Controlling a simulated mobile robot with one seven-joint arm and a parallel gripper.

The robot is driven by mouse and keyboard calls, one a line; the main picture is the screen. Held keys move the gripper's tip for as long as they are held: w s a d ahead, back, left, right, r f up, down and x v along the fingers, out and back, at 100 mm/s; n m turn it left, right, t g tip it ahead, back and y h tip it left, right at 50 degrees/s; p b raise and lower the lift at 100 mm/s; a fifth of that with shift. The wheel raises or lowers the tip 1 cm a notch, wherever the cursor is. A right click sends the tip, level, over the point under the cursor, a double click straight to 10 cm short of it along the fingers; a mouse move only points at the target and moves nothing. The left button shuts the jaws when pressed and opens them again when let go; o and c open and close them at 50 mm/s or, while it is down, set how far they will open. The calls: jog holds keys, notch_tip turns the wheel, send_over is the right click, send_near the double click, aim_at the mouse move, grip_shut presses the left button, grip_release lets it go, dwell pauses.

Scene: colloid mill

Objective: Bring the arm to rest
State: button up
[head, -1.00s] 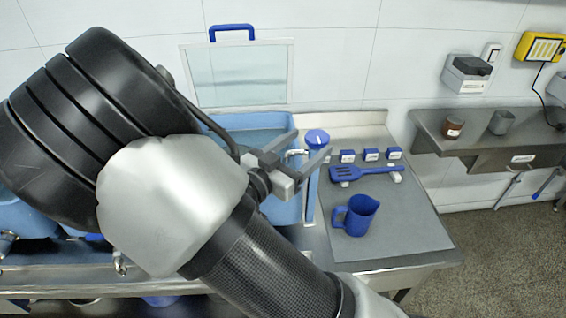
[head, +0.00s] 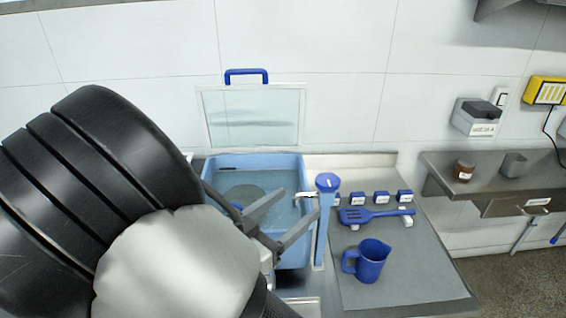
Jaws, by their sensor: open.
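My gripper (head: 300,210) is open and empty, with its two fingers spread and pointing to the upper right. In the picture it lies across the blue basin (head: 250,167), just left of the blue-capped post (head: 326,215). I cannot tell its height over the basin. My arm fills the lower left of the view and hides the basin's lower left part and the counter there.
Right of the post, a grey mat (head: 400,285) bears a blue jug (head: 370,262), a blue slotted spatula (head: 375,214) on rests, and several small blue-topped blocks (head: 381,198). A clear lid (head: 253,118) stands open behind the basin. A steel shelf (head: 490,185) holds two cups.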

jog(key=w+a+n+y, duration=0.1)
jog(key=w+a+y, duration=0.2)
jog(key=w+y, duration=0.55)
notch_tip(320, 180, up, 8)
jog(key=s+a+n+g+y+p, duration=0.1)
jog(key=s+a+n+g+y, duration=0.2)
jog(key=y, duration=0.4)
jog(key=s+d+r+n+g+h, duration=0.1)
jog(key=s+d+r+n+g, duration=0.1)
jog(key=s+d, duration=0.6)
jog(key=s+d+r+n+g+h+p, duration=0.1)
jog(key=s+d+r+n+g, duration=0.1)
jog(key=s+d, duration=0.6)
jog(key=s+n, duration=0.1)
jog(key=s, duration=0.4)
jog(key=shift+a+h, duration=0.1)
jog(key=shift+h, duration=0.15)
jog(key=shift+c, duration=0.3)
